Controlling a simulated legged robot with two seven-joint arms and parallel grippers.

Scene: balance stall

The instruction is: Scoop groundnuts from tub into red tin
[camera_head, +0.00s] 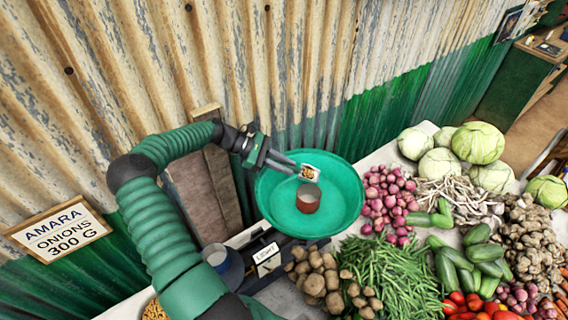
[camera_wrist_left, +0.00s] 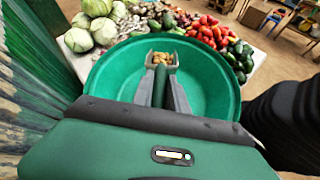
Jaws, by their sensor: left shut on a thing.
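My left gripper (camera_head: 284,162) is shut on the green handle (camera_wrist_left: 160,87) of a small scoop (camera_head: 309,173). The scoop holds brown groundnuts, which also show in the wrist view (camera_wrist_left: 161,58). It hangs over the green pan (camera_head: 342,218), just above and behind the red tin (camera_head: 307,203) in the head view. The tin stands upright in the pan; its inside is not clear. In the wrist view the tin is hidden. A tub of groundnuts (camera_head: 154,309) is partly seen at the lower left edge. My right gripper is not in view.
Potatoes (camera_head: 318,278), green beans (camera_head: 388,275), red onions (camera_head: 388,200) and cabbages (camera_head: 478,144) crowd the right. A corrugated wall (camera_head: 290,70) rises close behind.

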